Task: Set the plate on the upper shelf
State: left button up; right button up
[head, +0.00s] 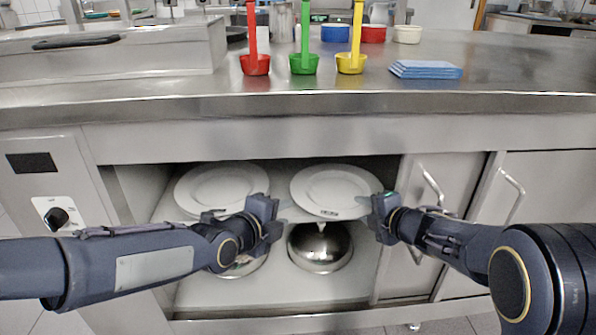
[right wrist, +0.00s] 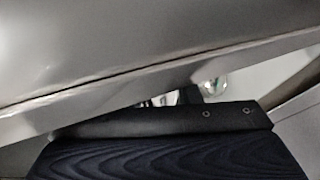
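Two white plates show inside the open cabinet under the counter in the head view. The left plate (head: 222,186) lies at the upper shelf level. The right plate (head: 336,188) is at a similar height, with a small dark mark on its near rim; I cannot tell whether it rests on the shelf. My left gripper (head: 268,217) is in front of the gap between the plates, near the left plate's right edge. My right gripper (head: 374,214) is at the right plate's near right rim; contact is unclear. The finger openings cannot be made out, and the right wrist view hides the fingertips.
A shiny metal dome (head: 320,249) and another metal piece (head: 243,267), partly behind my left arm, are on the lower shelf (head: 290,292). The counter edge (head: 300,103) overhangs the opening. Closed doors (head: 452,180) stand at right.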

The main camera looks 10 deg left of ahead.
jog(key=shift+o, duration=0.2)
jog(key=o, duration=0.8)
